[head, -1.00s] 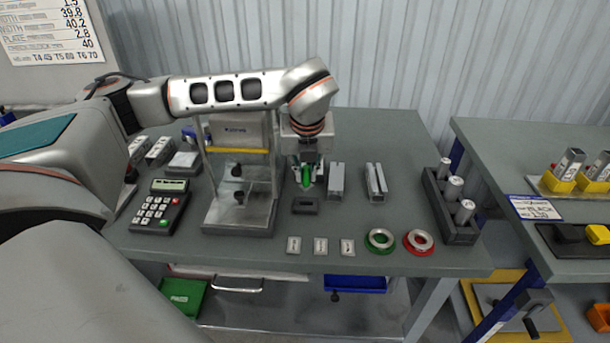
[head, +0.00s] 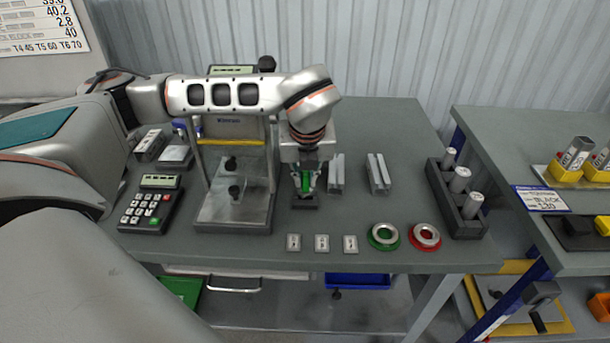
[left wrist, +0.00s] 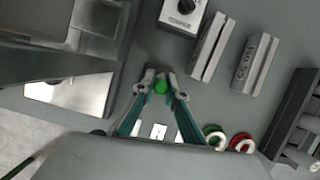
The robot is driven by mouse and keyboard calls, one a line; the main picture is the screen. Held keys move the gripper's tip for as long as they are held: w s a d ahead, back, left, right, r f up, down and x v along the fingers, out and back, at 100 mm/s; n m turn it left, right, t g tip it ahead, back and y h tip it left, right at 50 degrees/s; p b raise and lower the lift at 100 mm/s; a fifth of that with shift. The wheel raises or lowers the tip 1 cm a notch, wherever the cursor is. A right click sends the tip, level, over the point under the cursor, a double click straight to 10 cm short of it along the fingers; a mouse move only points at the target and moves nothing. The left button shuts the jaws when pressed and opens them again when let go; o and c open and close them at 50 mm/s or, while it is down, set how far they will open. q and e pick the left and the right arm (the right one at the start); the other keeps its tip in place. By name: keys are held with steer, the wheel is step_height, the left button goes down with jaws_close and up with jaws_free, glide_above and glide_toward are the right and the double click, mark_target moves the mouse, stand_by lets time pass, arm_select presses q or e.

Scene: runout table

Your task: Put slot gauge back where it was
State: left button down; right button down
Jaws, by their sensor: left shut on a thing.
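My left gripper (head: 304,185) is shut on a green thing (head: 305,180), which I take to be the slot gauge. It is held upright between the fingertips, and its round green top shows in the left wrist view (left wrist: 160,87). Directly below it is a small dark block (head: 305,203) on the table. The lower end of the gauge is at or just above this block; I cannot tell whether it is inside it. The fingers hide much of the gauge. My right gripper is not in view.
A stand with a metal base plate (head: 230,208) is close left of the gripper. Two grooved metal blocks (head: 378,174) are to the right. Small marked tiles (head: 322,243), a green ring (head: 384,236) and a red ring (head: 425,236) lie in front. A dark rack (head: 461,205) holds cylinders.

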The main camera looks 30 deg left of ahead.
arm_select(q)
steer(key=shift+f, duration=0.4)
steer(key=c, duration=2)
jaws_free()
steer(key=shift+r, duration=0.3)
steer(key=v, duration=1.2)
steer(key=shift+r, duration=0.1)
